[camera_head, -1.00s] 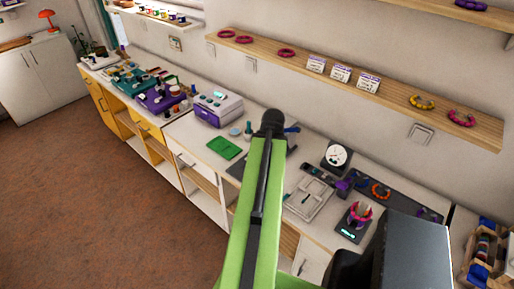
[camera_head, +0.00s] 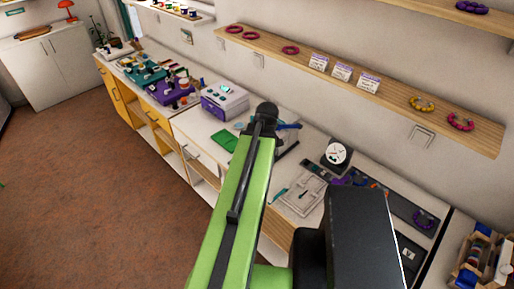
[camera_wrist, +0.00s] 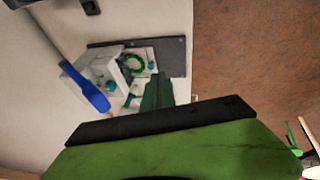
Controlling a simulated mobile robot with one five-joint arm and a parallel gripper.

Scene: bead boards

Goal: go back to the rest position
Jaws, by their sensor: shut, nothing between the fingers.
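My gripper (camera_wrist: 158,88) shows in the wrist view as a dark green tapered shape at the middle, above the black and green part of my arm. It is shut with nothing in it. Behind it lies a dark board (camera_wrist: 172,52) with a white fixture (camera_wrist: 103,68), a blue handle (camera_wrist: 88,92) and a green bead ring (camera_wrist: 134,64). In the head view my green arm rises over the bench's front edge, and its black block covers part of the bench; my fingertips cannot be made out there.
A purple-and-white machine (camera_head: 224,101) and a green mat (camera_head: 224,141) stand on the bench left of my arm. A white tray (camera_head: 302,195) and a round dial (camera_head: 336,154) are to the right. A wall shelf (camera_head: 380,90) runs above. The brown floor (camera_head: 90,190) at left is clear.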

